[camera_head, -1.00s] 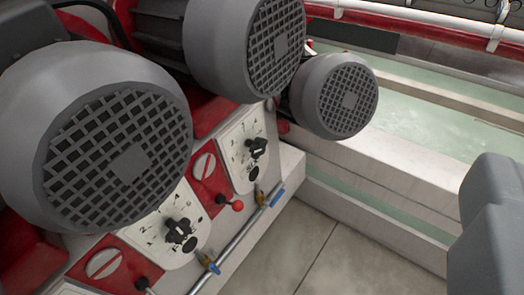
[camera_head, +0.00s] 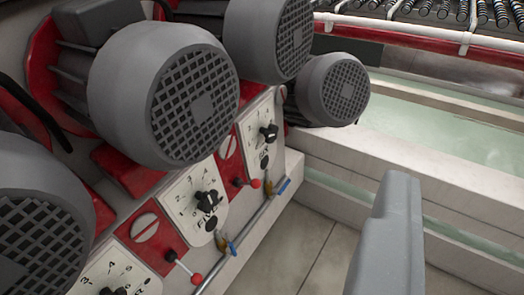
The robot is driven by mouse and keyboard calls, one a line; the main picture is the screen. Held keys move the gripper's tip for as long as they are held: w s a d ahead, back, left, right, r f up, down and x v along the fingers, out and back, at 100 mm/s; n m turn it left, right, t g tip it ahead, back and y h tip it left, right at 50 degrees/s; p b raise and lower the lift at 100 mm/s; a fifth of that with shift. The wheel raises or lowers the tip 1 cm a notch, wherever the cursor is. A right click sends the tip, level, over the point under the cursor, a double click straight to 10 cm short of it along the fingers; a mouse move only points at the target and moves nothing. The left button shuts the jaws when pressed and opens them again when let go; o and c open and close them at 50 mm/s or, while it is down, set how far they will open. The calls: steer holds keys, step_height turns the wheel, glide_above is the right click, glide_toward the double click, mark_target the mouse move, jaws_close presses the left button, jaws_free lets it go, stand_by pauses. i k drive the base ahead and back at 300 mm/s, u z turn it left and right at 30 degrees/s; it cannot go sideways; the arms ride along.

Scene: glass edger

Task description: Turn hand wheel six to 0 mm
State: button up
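Black hand wheels sit on white dial plates along the machine's front. The far hand wheel (camera_head: 269,132) is on the last plate (camera_head: 257,120), whose small label seems to read SIX. The middle hand wheel (camera_head: 207,201) is on a plate (camera_head: 183,197) that seems to read FIVE. A third hand wheel (camera_head: 113,291) is cut off at the bottom left. The dial readings are too small to tell. A grey block, seemingly part of my gripper (camera_head: 392,235), shows at lower right, well apart from the wheels. Its fingertips and opening cannot be made out.
Large grey motors (camera_head: 165,92) overhang the dials. Red-knobbed levers (camera_head: 196,278) and a pipe (camera_head: 250,224) with blue-handled valves (camera_head: 283,186) run in front. A white trough (camera_head: 400,155) with greenish water lies at right. Tiled floor (camera_head: 290,250) is clear between.

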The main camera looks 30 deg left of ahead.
mark_target(270, 133)
steer(key=z, duration=0.25)
steer(key=i, duration=1)
steer(key=u, duration=0.65)
